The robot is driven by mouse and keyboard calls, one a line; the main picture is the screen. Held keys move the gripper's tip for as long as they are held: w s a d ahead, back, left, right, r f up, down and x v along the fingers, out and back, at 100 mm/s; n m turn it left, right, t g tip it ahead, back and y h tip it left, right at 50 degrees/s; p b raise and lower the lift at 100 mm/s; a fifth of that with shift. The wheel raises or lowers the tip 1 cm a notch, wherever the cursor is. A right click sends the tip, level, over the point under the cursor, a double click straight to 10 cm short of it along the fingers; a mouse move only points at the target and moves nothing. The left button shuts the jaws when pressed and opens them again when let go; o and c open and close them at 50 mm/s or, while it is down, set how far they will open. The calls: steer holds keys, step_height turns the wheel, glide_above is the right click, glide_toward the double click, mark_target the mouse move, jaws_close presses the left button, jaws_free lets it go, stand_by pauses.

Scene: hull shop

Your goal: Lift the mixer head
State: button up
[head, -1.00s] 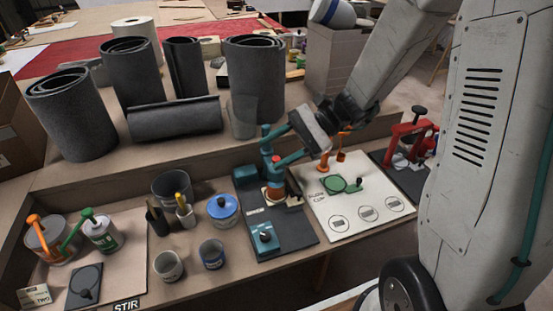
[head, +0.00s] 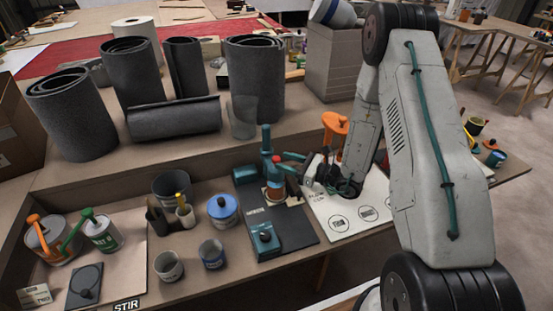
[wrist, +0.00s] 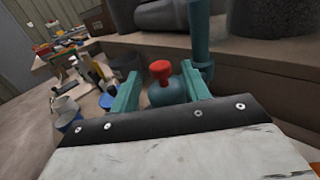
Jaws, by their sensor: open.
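The mixer has a dark base (head: 265,232) with a teal control box in front and a teal column (head: 266,138) behind. In the wrist view, the rounded teal mixer head (wrist: 167,92) carries a red knob (wrist: 160,69). A small cup (head: 274,190) stands under the head. My gripper (head: 284,162) is at the head from the right, its teal fingers apart. In the wrist view, my gripper (wrist: 160,78) has one finger on each side of the red knob. Contact with the head cannot be told.
Grey rolls (head: 255,75) stand on the raised shelf behind. A white board (head: 345,225) and an orange-handled thing (head: 335,122) are to the right.

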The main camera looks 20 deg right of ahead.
mark_target(276, 158)
steer(key=shift+x, duration=2.1)
jaws_close()
step_height(276, 158, up, 11)
jaws_free()
steer(key=v, duration=0.8)
